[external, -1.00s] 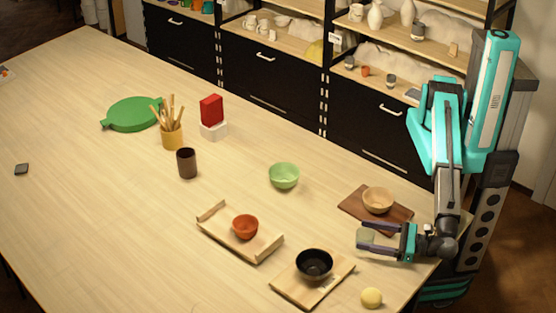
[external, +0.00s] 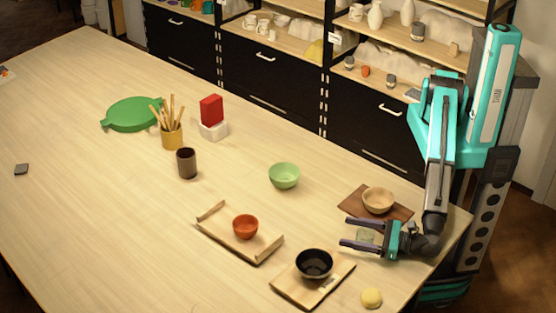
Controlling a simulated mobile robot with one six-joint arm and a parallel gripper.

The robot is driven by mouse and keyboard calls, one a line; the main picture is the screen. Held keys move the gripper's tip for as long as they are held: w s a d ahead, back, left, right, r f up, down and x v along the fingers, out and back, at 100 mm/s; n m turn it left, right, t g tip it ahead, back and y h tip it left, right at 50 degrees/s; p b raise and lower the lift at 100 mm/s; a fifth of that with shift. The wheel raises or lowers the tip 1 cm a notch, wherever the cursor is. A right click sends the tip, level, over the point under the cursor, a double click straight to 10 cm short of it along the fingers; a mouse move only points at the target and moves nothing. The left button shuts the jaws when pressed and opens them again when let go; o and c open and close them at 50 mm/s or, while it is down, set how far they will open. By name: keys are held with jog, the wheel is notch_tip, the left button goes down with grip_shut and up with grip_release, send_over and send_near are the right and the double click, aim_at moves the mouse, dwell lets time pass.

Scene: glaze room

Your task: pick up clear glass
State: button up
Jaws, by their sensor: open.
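The clear glass (external: 366,237) stands on the table near its right end, just in front of the wooden board with the tan bowl. It is small and hard to make out. My gripper (external: 346,232) reaches in from the right, low over the table and pointing left. Its jaws are open, one finger on the far side of the glass and one on the near side. The fingertips extend past the glass to the left. The near finger partly covers the glass's lower part, so I cannot tell whether either finger touches it.
The tan bowl (external: 378,200) on its brown board (external: 352,207) is close behind my gripper. A black bowl (external: 314,264) on a wooden tray (external: 290,289) and a yellow ball (external: 371,298) lie in front. An orange bowl (external: 245,226) sits on a tray further left.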

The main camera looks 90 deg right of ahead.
jog(key=c, duration=1.3)
jog(key=shift+o, duration=0.2)
jog(key=shift+r, duration=0.2)
notch_tip(320, 180, up, 10)
jog(key=b, duration=0.2)
jog(key=shift+f+b, duration=0.15)
jog(key=shift+b, duration=0.15)
